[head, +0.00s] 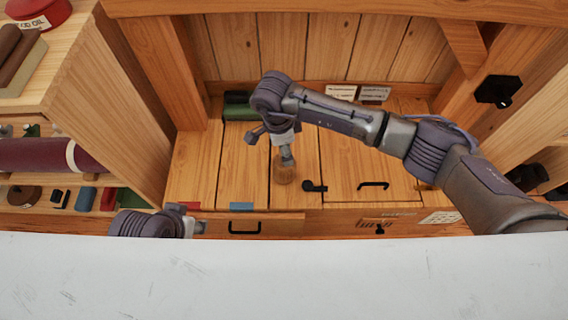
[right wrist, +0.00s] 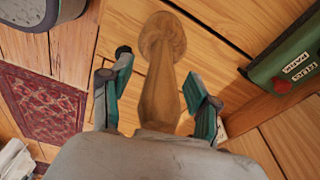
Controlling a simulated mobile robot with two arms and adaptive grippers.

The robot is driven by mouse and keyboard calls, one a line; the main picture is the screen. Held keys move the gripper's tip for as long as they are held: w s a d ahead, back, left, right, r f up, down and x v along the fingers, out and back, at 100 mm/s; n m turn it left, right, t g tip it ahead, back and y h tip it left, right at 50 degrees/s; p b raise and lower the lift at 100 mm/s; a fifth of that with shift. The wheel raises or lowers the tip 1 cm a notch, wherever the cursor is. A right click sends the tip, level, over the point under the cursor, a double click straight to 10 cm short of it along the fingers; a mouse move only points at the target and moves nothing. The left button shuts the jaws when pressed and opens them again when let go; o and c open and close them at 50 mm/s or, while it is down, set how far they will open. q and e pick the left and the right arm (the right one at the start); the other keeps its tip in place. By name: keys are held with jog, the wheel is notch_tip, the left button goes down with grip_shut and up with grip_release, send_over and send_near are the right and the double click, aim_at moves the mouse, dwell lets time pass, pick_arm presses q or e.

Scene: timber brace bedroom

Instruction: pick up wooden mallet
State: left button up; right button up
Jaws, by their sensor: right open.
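The wooden mallet (right wrist: 161,95) lies between the two fingers of my open right gripper (right wrist: 160,72) in the right wrist view. Its rounded end (right wrist: 162,36) extends beyond the fingertips, and its other end is hidden behind the gripper's body. I see a gap on each side of it. In the head view, my right gripper (head: 287,153) points down over the round brown top of the mallet (head: 285,174) on the wooden bench. My left gripper (head: 198,228) is low at the left, mostly hidden behind a pale front panel, and its jaws cannot be made out.
A green case (right wrist: 288,62) lies beside the mallet; it also shows at the bench's back (head: 238,106). Black handles (head: 373,185) sit on the bench (head: 190,170). Shelves with rolls and small items stand left (head: 100,100). A timber post (head: 165,60) bounds the left side.

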grip_shut()
jog(key=shift+r, duration=0.2)
